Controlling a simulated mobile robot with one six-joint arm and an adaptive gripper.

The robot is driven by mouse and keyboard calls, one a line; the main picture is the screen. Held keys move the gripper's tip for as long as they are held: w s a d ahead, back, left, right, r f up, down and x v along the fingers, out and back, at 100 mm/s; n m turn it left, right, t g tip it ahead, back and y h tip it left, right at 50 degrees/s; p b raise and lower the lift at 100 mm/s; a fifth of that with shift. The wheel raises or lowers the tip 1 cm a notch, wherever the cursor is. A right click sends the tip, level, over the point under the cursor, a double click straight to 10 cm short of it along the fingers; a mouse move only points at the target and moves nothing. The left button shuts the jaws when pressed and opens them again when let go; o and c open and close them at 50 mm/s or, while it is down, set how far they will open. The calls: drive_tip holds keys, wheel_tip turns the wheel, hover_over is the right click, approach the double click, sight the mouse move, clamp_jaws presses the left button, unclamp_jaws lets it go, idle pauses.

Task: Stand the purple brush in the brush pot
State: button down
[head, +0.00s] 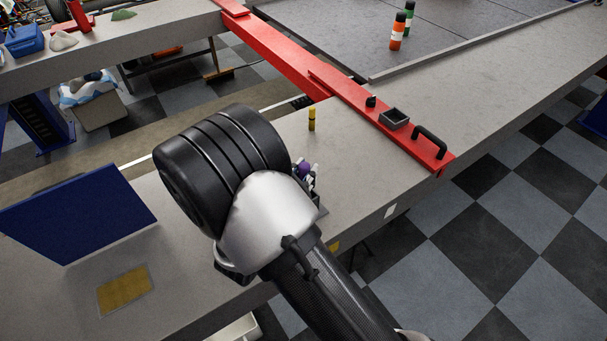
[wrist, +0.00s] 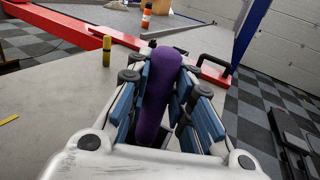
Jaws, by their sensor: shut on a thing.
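The purple brush (wrist: 160,90) is between the blue-padded fingers of my gripper (wrist: 163,100) in the wrist view. The fingers are shut on it, and its thick rounded purple part points away from the wrist. In the head view a bit of purple (head: 303,168) shows beside my gripper (head: 312,180), which is mostly hidden behind my arm over the grey bench. I cannot make out the brush's lower end. I cannot pick out the brush pot in either view; my arm covers part of the bench.
A small yellow cylinder (head: 311,119) stands on the bench (head: 345,165) beyond my gripper. A red beam (head: 350,105) with a black handle (head: 429,143) crosses behind it. A blue panel (head: 77,217) and a yellow pad (head: 124,291) are at left. The bench right of my gripper is clear.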

drive_tip(key=c, duration=1.4)
unclamp_jaws()
drive_tip(key=shift+f, duration=0.15)
drive_tip(key=shift+r, duration=0.25)
drive_tip(key=p+v, duration=0.2)
drive_tip(key=v, duration=1)
drive_tip(key=s+d+r+m+g+h, duration=0.1)
drive_tip(key=s+d+r+m+g, duration=0.15)
drive_tip(key=d+m+g, duration=0.35)
drive_tip(key=s+d+r+m+g, duration=0.25)
drive_tip(key=d+r+m, duration=0.2)
drive_tip(key=d, duration=0.35)
drive_tip(key=s+d+r+m+g+h, duration=0.1)
drive_tip(key=s+d+r+m+g, duration=0.1)
drive_tip(key=d+m+g, duration=0.45)
drive_tip(key=shift+s+r+m+t+y, duration=0.65)
drive_tip(key=shift+s+r+m+y, duration=0.65)
drive_tip(key=shift+m+y, duration=0.7)
drive_tip(key=shift+s+r+m+t+y, duration=0.7)
drive_tip(key=shift+s+r+m+y, duration=0.6)
drive_tip(key=shift+m, duration=1.1)
drive_tip(key=shift+s+r+m+t+y, duration=0.65)
drive_tip(key=shift+s+r+m+y, duration=0.55)
drive_tip(key=shift+m+y, duration=0.95)
